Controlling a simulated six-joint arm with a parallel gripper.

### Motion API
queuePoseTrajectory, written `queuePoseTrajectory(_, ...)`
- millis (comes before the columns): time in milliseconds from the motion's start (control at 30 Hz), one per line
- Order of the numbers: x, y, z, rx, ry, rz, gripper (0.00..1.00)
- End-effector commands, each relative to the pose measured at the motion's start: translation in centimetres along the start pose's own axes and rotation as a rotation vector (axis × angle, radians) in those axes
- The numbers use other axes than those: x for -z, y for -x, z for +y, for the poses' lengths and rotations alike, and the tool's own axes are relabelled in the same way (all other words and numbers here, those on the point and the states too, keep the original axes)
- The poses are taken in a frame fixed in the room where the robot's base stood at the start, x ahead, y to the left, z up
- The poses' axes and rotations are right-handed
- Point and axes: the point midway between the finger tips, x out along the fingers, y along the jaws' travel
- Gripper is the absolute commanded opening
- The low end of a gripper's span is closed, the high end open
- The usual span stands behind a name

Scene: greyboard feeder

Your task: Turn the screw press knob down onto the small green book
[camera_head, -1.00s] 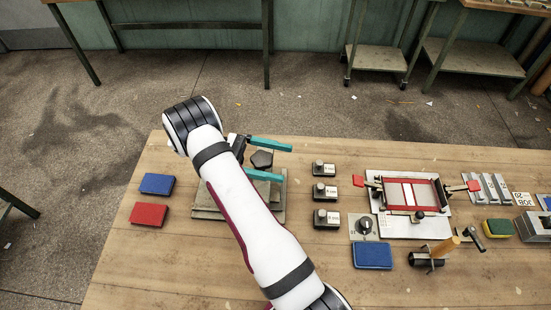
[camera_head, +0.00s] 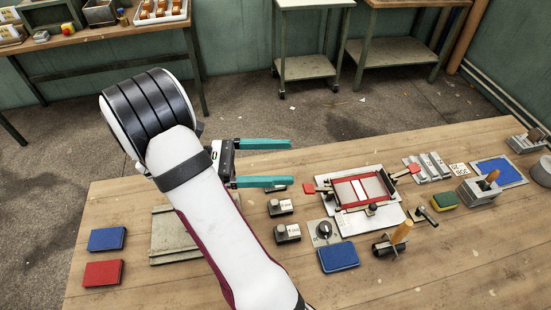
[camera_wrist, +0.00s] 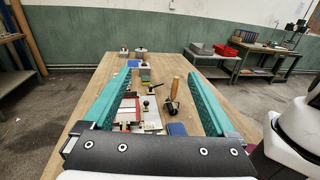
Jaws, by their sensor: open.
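The press's grey-beige base (camera_head: 170,238) shows in the head view, left of my arm. The rest of the press, with its knob, is hidden behind my arm. I see no green book in either view. My gripper (camera_head: 290,163) has teal fingers spread wide apart with nothing between them. It is raised above the table, up and right of the press base in the picture. In the wrist view my gripper (camera_wrist: 157,80) is open too, its fingers framing the long table beyond; the press is not in that view.
A blue book (camera_head: 106,239) and a red book (camera_head: 103,273) lie left of the press.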

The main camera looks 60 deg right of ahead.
Motion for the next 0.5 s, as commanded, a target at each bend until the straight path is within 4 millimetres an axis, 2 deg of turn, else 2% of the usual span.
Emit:
queuePoseTrajectory(267,0.0,0.1,0.0,0.002,0.001,0.004,0.91)
queuePoseTrajectory(333,0.0,0.0,-0.3,0.044,0.016,0.078,0.91)
queuePoseTrajectory(367,0.1,0.2,-0.5,0.079,0.029,0.149,0.91)
queuePoseTrajectory(433,0.3,1.2,-1.1,0.163,0.068,0.413,0.91)
queuePoseTrajectory(500,0.1,3.9,-1.1,0.197,0.089,0.744,0.91)
